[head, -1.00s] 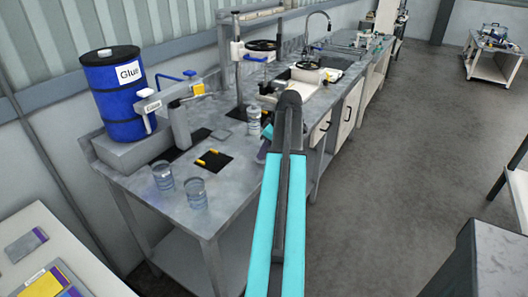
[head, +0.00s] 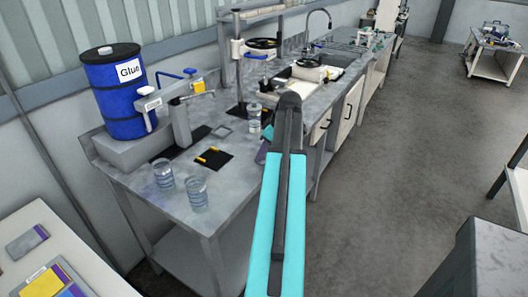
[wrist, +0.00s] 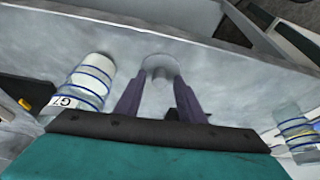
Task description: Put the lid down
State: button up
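The lid (wrist: 160,66) appears in the wrist view as a pale, see-through round piece, with the grey counter behind it. It spans the gap between the two purple fingertips of my gripper (wrist: 160,84), which seem to touch its sides. The clearance between the lid and the counter cannot be told. In the head view my gripper (head: 262,156) is mostly hidden behind my arm, at the counter's front edge, and the lid cannot be seen there. A jar (wrist: 86,84) with blue bands and a G7 label stands left of my fingers in the wrist view.
Two clear jars (head: 163,176) (head: 197,194) stand near the counter's front corner, and another (head: 254,118) stands farther back. A black pad (head: 212,158) with yellow pieces lies between them. A blue glue drum (head: 115,88) stands at the back left. Another jar (wrist: 298,136) is at the wrist view's right.

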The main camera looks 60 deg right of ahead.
jog(key=b+v, duration=0.1)
jog(key=v, duration=1.1)
jog(key=shift+r+b, duration=0.2)
jog(key=shift+b, duration=0.15)
dwell(0.8)
